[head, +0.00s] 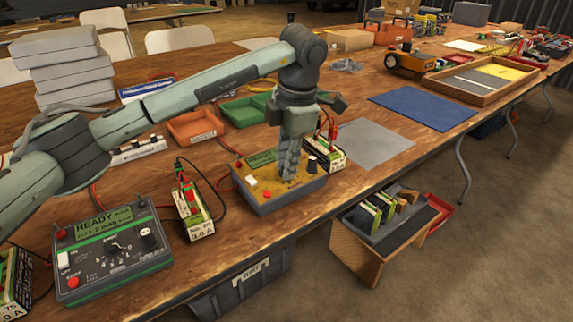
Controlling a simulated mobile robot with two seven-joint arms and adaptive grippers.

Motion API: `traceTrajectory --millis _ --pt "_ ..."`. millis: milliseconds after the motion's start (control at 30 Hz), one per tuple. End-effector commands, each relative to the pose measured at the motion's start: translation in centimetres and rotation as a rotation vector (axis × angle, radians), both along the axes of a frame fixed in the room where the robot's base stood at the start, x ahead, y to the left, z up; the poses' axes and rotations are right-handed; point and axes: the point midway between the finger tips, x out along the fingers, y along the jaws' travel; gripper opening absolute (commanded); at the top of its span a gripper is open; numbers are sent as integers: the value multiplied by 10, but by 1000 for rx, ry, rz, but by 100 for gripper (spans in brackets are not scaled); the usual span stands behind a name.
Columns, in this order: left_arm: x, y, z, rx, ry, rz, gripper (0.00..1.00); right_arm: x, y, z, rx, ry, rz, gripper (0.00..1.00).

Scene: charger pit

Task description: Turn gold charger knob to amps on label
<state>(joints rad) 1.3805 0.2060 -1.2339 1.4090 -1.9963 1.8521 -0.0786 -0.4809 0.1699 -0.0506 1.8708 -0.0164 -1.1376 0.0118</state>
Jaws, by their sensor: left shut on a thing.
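The gold charger (267,203) sits near the front edge of the table at picture centre. Its face is gold, with a display, a white button, a red button and a small dark knob at its right. My left gripper (288,174) points down onto the charger's face and is shut on the gold charger's knob, which its fingers hide. The pointer and scale are hidden too. A battery pack with a white label (335,160) stands right of the charger; its value is too small to read. Another labelled pack (200,228), seemingly 3.0 A, stands to the left. My right gripper is not in view.
A grey-green charger (112,265) reading READY stands at front left. Orange (195,130) and green (245,109) trays lie behind my arm. Grey (370,145) and blue (425,109) mats lie to the right. A wooden stand (358,252) is on the floor in front.

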Motion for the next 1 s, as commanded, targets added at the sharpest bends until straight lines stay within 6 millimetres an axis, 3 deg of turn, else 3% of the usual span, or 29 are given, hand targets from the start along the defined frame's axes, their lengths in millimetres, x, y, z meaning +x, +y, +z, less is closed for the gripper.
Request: traceTrajectory --millis 500,1000 --pt "1 0 1 69 45 -470 0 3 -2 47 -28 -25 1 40" --pt "1 -1 2 116 81 -791 0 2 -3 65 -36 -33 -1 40"
